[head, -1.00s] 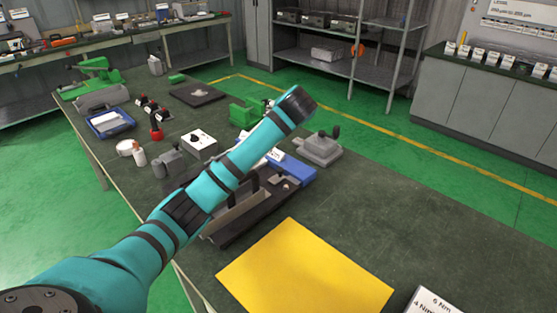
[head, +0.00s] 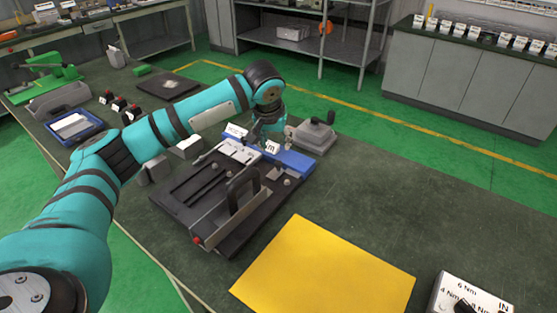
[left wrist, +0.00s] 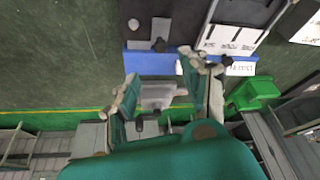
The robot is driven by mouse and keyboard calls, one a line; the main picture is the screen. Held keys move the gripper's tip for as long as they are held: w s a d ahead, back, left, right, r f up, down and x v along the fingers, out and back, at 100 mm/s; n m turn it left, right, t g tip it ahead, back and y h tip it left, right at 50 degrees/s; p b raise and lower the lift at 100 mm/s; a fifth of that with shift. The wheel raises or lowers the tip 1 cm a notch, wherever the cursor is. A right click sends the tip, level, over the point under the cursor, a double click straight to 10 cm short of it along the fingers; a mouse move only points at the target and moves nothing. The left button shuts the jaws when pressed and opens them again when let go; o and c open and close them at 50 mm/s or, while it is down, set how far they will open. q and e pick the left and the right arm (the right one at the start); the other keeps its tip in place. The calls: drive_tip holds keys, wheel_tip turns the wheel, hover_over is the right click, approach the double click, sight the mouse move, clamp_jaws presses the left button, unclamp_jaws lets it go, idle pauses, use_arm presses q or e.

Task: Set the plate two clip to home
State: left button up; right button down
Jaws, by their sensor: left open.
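The dark fixture (head: 180,205) lies on the green bench, with a black handle and a metal bar at its front. A blue block (head: 298,163) with white labels runs along its far right edge; it also shows in the left wrist view (left wrist: 150,62). I cannot tell which part is the plate two clip. My left gripper (head: 268,132) is above the far end of the blue block. In the left wrist view the left gripper (left wrist: 165,88) is open and empty, its fingers spread. My right gripper is out of view.
A grey block with a dark knob (head: 312,135) stands just beyond the blue block. A yellow sheet (head: 325,270) lies at the front, with a labelled box (head: 470,295) to its right. A blue tray (head: 75,127) is on the left. The bench's right side is clear.

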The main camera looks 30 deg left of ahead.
sight(278, 163)
use_arm(q)
drive_tip(key=p+x, duration=0.1)
drive_tip(key=x, duration=1.1)
drive_tip(key=shift+a, duration=0.15)
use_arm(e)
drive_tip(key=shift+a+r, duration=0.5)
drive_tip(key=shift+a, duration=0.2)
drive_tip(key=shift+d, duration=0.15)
use_arm(q)
clamp_jaws()
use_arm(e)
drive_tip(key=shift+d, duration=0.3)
